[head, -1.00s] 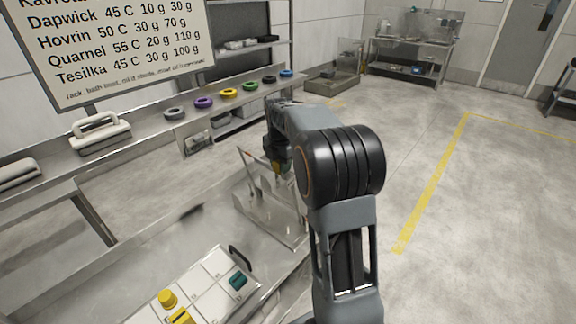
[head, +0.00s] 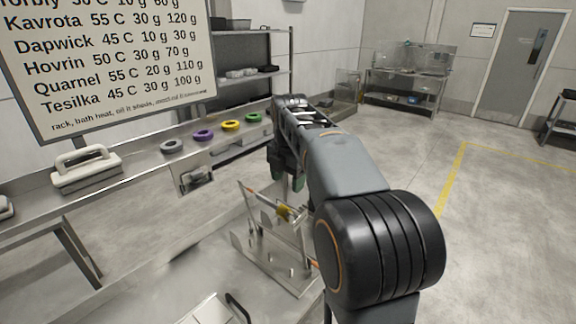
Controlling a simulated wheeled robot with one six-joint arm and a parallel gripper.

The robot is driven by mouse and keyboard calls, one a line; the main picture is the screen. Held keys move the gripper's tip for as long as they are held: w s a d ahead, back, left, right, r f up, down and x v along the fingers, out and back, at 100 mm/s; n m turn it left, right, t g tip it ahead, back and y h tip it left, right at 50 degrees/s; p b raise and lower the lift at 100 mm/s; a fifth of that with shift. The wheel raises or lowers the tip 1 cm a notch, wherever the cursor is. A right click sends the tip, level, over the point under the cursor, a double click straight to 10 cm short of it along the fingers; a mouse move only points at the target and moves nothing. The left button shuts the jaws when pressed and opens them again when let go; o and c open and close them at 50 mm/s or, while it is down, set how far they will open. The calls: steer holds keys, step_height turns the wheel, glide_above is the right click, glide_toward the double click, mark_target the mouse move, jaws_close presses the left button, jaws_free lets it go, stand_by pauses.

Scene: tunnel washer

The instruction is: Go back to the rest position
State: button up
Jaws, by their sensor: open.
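My gripper (head: 287,184) hangs at the end of my arm, its two dark, green-tipped fingers apart and nothing seen between them. It is above the back of a metal stand (head: 268,262) on the steel bench. A small yellow part (head: 285,212) shows on the stand just below the gripper. Part of the stand is hidden behind my arm.
A steel shelf carries a white handled block (head: 86,168) and a grey ring (head: 172,146), purple ring (head: 203,135), yellow ring (head: 231,126) and green ring (head: 254,118). A sign (head: 110,65) stands at left. Open floor (head: 400,180) lies right.

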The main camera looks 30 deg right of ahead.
steer(key=shift+r, duration=2.15)
step_height(320, 180, down, 8)
steer(key=s+a+m+t, duration=0.1)
steer(key=s+a+m, duration=0.1)
steer(key=m, duration=1.3)
steer(key=s+a+f+m+t, duration=0.1)
steer(key=s+a+f+m, duration=0.2)
steer(key=s, duration=0.3)
steer(key=s+a+f+m+t, duration=0.1)
steer(key=s+a+f+m, duration=0.3)
steer(key=s, duration=0.3)
steer(key=shift+s+a, duration=0.2)
steer(key=shift+a, duration=0.2)
steer(key=shift+c, duration=0.2)
